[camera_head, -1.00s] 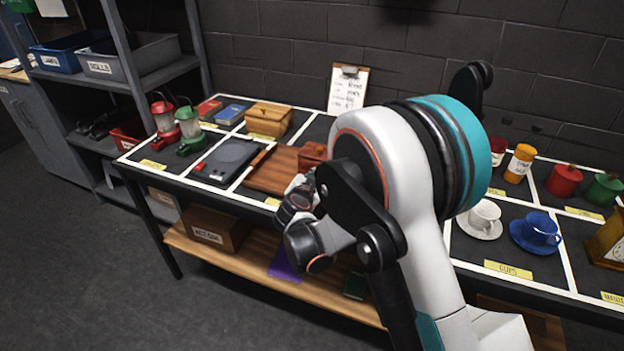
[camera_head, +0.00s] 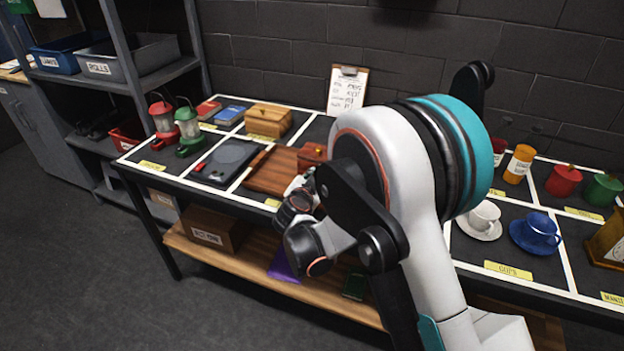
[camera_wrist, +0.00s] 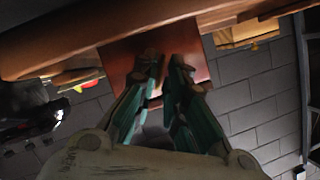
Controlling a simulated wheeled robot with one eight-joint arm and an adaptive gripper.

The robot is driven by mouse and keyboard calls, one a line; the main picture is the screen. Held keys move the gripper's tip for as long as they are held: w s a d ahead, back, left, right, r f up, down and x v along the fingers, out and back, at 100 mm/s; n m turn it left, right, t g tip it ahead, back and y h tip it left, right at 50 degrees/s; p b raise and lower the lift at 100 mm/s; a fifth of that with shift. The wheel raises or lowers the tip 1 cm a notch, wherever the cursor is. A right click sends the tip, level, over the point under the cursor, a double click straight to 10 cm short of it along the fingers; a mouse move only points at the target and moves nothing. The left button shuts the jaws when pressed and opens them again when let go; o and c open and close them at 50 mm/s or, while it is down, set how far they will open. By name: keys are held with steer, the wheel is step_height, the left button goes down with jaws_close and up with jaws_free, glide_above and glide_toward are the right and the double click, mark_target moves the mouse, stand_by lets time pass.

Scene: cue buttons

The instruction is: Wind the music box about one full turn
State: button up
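The music box is probably the small reddish-brown wooden box (camera_head: 312,154) beside the wooden board on the table; my arm partly hides it in the head view. A red-brown box face (camera_wrist: 203,62) fills the upper middle of the wrist view. My gripper (camera_wrist: 165,64) has its two teal-sided fingers pointing at this face, with a gap between the tips. A small brownish piece (camera_wrist: 150,52) shows by the left fingertip; it may be the winding key, but it is too dark to be sure. In the head view my arm hides the fingertips.
A wooden board (camera_head: 270,176) lies left of the box, with a dark flat device (camera_head: 226,160) beyond it. A light wooden box (camera_head: 268,121) and a clipboard (camera_head: 346,92) stand behind. Cups (camera_head: 483,215) and canisters (camera_head: 565,180) are on the right.

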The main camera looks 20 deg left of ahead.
steer(key=v, duration=1.1)
steer(key=shift+s, duration=0.3)
steer(key=shift+r, duration=0.1)
